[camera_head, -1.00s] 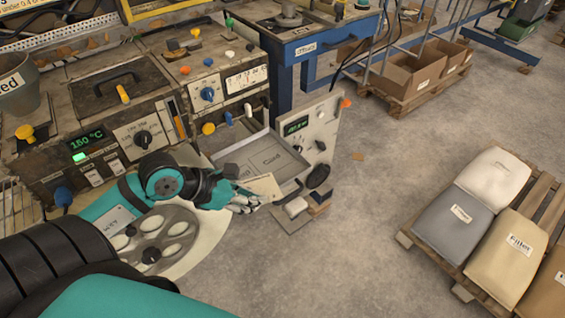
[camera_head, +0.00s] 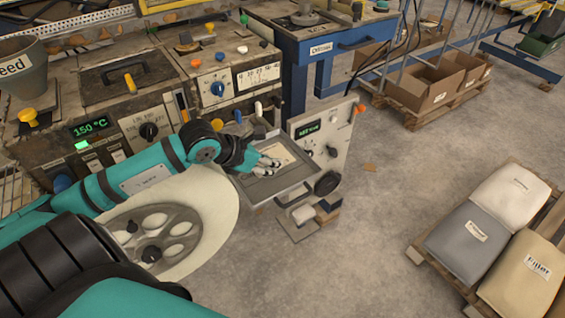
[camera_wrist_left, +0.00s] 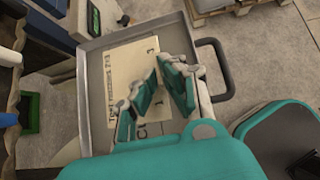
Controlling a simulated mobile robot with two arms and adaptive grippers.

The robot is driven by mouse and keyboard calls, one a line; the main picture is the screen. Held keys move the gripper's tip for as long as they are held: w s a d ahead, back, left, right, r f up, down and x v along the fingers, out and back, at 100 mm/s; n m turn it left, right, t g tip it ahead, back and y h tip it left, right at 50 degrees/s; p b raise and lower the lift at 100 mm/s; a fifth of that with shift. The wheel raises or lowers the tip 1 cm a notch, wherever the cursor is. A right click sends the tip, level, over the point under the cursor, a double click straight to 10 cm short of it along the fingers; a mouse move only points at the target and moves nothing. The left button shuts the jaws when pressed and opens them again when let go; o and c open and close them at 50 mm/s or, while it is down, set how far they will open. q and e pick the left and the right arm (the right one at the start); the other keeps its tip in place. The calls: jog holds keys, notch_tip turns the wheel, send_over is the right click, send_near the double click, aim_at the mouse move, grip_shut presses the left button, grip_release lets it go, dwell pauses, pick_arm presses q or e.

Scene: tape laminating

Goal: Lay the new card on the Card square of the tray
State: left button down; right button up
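The cream card (camera_head: 288,151) lies in the grey tray (camera_head: 268,190) at the front of the machine. In the left wrist view the printed card (camera_wrist_left: 122,68) looks flat inside the tray (camera_wrist_left: 97,120), towards its far side. The Card square's outline is mostly hidden by the card and my fingers, so I cannot tell how exactly they line up. My left gripper (camera_head: 271,162) is over the tray at the card. In the left wrist view its fingers (camera_wrist_left: 160,82) stand apart with a gap between them. My right gripper is not in view.
The tray's dark handle (camera_wrist_left: 222,68) sticks out at its side. A panel with a green display (camera_head: 318,140) stands right behind the tray. A large spoked reel (camera_head: 150,238) is below my left arm.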

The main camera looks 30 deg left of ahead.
aim_at(291, 157)
pick_arm(q)
jog(key=w, duration=0.4)
jog(key=shift+w+d+f+p, duration=0.2)
jog(key=shift+w+d+p, duration=0.05)
jog(key=shift+d+p, duration=0.1)
jog(key=shift+f+p, duration=0.3)
jog(key=shift+f, duration=1.55)
jog(key=c, duration=1.5)
grip_release()
jog(key=v, duration=1.2)
